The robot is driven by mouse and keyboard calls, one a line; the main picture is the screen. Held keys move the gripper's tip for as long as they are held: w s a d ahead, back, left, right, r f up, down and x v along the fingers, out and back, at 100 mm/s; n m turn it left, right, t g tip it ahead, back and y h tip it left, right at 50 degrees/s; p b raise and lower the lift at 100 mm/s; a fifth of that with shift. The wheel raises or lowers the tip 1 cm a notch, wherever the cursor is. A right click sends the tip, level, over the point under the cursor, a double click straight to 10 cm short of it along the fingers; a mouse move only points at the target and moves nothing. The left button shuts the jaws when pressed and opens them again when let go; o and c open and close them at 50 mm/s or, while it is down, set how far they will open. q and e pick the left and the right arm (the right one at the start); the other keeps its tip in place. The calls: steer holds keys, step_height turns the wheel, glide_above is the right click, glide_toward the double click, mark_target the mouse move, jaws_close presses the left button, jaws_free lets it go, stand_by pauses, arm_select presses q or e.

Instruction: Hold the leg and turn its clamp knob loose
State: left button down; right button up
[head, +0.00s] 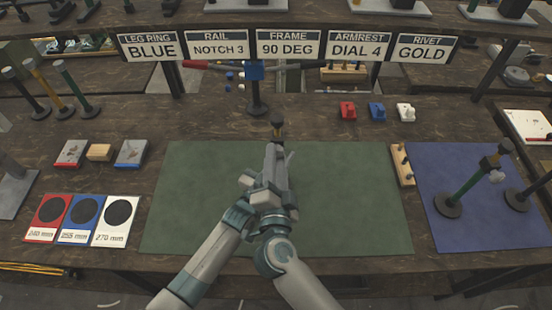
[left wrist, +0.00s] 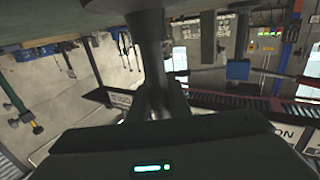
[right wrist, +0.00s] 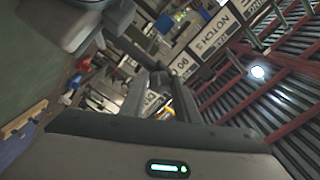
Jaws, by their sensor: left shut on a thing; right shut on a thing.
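A leg stands at the middle of the green mat, and only its dark top (head: 278,124) shows past my grippers in the head view. In the left wrist view the leg (left wrist: 148,45) is a dark post running up from between the fingers. My left gripper (left wrist: 158,100) is shut on it. My right gripper (head: 272,160) is close above the left one in the head view. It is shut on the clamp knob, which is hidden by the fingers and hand. In the right wrist view the right gripper (right wrist: 165,90) shows its fingertips, but the knob cannot be made out.
The green mat (head: 350,200) is clear around my arms. A blue mat (head: 450,225) at the right holds a green leg (head: 470,182) and a dark one. A wooden peg block (head: 402,165) stands between the mats. Behind is a dark stand with a blue block (head: 255,72).

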steer(key=o, duration=1.1)
steer(key=shift+c, duration=0.2)
steer(key=s, duration=1.2)
